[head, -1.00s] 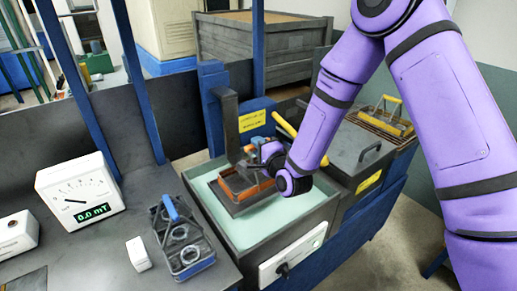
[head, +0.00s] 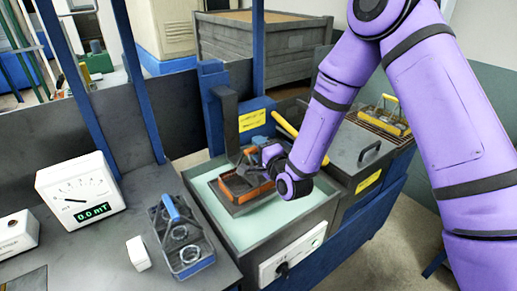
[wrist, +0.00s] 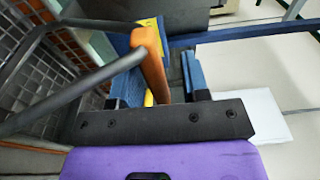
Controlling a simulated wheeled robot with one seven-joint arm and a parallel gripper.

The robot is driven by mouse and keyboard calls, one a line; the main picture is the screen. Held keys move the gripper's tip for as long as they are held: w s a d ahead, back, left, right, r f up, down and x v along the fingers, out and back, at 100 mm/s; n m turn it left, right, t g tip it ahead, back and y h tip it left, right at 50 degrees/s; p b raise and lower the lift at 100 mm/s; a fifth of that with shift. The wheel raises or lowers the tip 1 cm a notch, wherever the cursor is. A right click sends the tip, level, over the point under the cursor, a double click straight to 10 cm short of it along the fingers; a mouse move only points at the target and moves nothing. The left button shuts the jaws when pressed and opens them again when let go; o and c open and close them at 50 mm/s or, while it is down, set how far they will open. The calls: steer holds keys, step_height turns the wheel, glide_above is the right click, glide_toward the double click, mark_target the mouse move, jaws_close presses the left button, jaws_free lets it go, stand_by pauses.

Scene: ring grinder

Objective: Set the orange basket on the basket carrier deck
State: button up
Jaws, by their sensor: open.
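The orange basket (head: 247,187) sits low in the pale green tank (head: 225,214), over a dark flat support that looks like the carrier deck (head: 236,207). Whether it rests fully on this deck is hard to tell. My gripper (head: 266,152) is just above the basket at its handle. In the wrist view my gripper (wrist: 164,75) is open, its blue-padded fingers apart on either side of the orange handle (wrist: 151,62). The handle is nearer the left finger, with a gap to the right one. Grey wire mesh and bars show at the left.
A dark upright post (head: 229,122) stands behind the basket. A yellow bar (head: 285,125) and a lidded tank (head: 355,150) are to the right. A blue-handled basket (head: 180,240) and a meter (head: 78,191) stand on the left bench. A yellow-handled basket (head: 393,122) sits far right.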

steer(key=v, duration=1.1)
steer(key=shift+s+d, duration=0.15)
steer(key=shift+s, duration=0.2)
steer(key=d+r+n+g+h, duration=0.55)
steer(key=d+r+n, duration=0.35)
steer(key=d+r, duration=0.6)
steer(key=s+d+r+n+g+h, duration=0.1)
steer(key=s+r, duration=0.3)
steer(key=s, duration=0.4)
steer(key=s+d+r+n+g+h, duration=0.1)
steer(key=s+d+r, duration=0.3)
steer(key=s, duration=0.4)
steer(key=s+d+r+n+g+h, duration=0.1)
steer(key=s+d+r+g, duration=0.2)
steer(key=s, duration=0.5)
steer(key=shift+d+r, duration=0.15)
steer(key=shift+r, duration=0.4)
steer(key=shift+w, duration=0.1)
